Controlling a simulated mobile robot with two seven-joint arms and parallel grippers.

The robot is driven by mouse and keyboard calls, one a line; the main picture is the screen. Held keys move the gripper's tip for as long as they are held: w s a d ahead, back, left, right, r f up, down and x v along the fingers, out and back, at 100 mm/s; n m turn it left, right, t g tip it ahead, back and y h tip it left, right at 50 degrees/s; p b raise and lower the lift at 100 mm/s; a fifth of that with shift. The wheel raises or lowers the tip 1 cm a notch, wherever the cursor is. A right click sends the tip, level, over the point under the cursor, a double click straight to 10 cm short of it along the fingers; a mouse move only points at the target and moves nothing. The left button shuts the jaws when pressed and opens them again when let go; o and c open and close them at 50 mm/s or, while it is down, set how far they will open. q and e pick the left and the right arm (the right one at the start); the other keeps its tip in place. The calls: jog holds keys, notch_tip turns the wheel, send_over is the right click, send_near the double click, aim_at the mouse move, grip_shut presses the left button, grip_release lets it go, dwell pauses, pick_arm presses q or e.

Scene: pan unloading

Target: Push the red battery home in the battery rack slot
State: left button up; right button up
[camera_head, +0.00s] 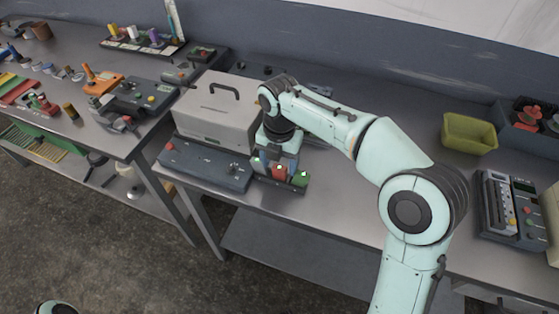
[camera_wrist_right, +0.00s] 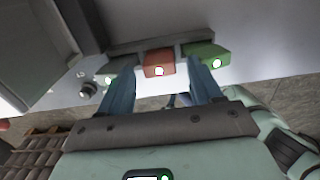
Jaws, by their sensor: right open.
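The red battery (camera_head: 279,174) stands in the dark battery rack (camera_head: 266,184) at the front of the bench, beside the green battery (camera_head: 300,179). The red battery's seating depth is unclear. My left gripper is not in view.
A light grey case (camera_head: 212,115) stands left of my right arm, behind a dark blue-grey panel (camera_head: 205,165). A yellow-green bin (camera_head: 468,134) and a control box (camera_head: 508,207) stand on the right. Bare bench lies between the rack and the bin.

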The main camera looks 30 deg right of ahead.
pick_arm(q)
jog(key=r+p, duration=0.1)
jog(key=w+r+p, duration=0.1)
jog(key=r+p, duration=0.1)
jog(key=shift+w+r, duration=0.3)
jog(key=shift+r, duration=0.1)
pick_arm(e)
notch_tip(320, 180, up, 13)
jog(key=shift+r, duration=0.15)
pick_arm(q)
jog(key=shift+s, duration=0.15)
pick_arm(e)
jog(key=shift+s+a, duration=0.1)
